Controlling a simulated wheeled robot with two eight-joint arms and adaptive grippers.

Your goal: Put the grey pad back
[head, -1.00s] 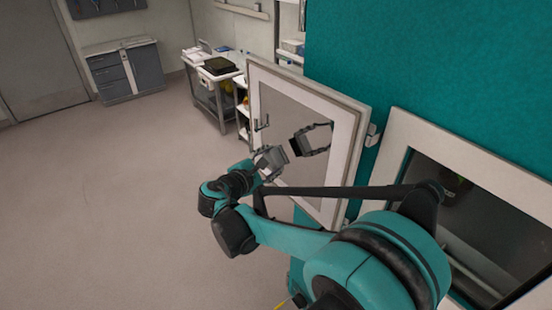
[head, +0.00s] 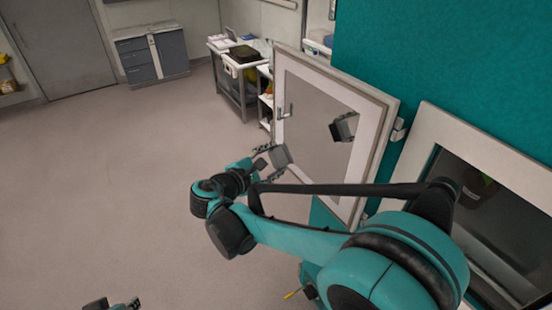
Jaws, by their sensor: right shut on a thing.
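The grey pad (head: 282,156) is a small flat square block. My right gripper (head: 273,157) is shut on it and holds it up in the air, in front of the open chamber door. The pad's far side is hidden. A dark image of the pad and gripper shows in the door's grey pane, seemingly a reflection.
The white-framed chamber door (head: 381,118) stands open beside the teal wall (head: 450,50). A second framed window (head: 480,215) is at the right. A cart (head: 236,90) and a grey cabinet (head: 150,58) stand behind. The floor (head: 100,190) at left is clear.

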